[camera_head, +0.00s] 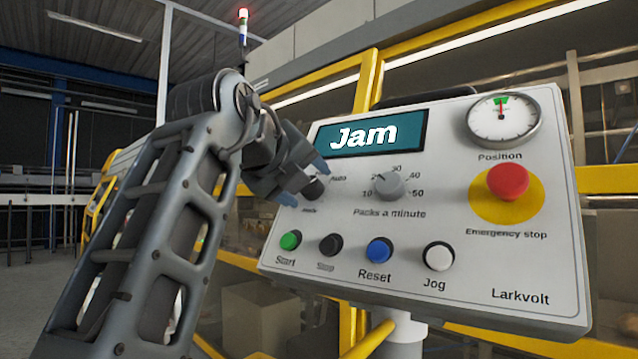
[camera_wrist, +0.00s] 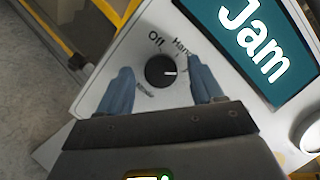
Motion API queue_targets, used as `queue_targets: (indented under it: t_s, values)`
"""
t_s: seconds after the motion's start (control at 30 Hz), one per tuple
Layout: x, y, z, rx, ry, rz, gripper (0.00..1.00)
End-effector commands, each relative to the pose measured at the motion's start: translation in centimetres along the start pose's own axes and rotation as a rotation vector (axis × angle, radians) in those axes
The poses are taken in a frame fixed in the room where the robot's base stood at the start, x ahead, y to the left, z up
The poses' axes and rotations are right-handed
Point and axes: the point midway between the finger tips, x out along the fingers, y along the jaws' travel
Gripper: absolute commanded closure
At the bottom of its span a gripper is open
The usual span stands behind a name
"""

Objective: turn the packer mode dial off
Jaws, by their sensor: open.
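The mode dial (camera_head: 315,189) is a round black knob at the left of the grey control panel, partly behind my fingers in the head view. In the wrist view the dial (camera_wrist: 159,71) shows whole, its white mark pointing right, away from the "Off" label at its upper left and below "Hand". My gripper (camera_head: 304,183) is open, its blue-grey fingertips near the dial. In the wrist view the gripper (camera_wrist: 160,70) has one finger on each side of the dial, with gaps; I cannot tell how far its tips are from the panel. "Auto" is readable in the head view.
The display (camera_head: 372,134) reads "Jam". The packs-a-minute knob (camera_head: 389,186) is right of the dial. Below are the green Start (camera_head: 290,240), black Stop (camera_head: 330,244), blue Reset (camera_head: 379,250) and white Jog (camera_head: 438,255) buttons. The red emergency stop (camera_head: 508,181) is far right.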

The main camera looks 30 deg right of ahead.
Motion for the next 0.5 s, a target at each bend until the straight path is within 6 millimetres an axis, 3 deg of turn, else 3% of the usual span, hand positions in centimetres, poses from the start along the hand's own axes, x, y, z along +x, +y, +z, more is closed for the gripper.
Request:
queue_targets:
  t_s: [0.33,0.5]
  values:
    - [-0.11,0.2,0.05,0.0,0.0,0.0,0.34]
    - [-0.1,0.19,0.04,0.0,0.0,0.0,0.5]
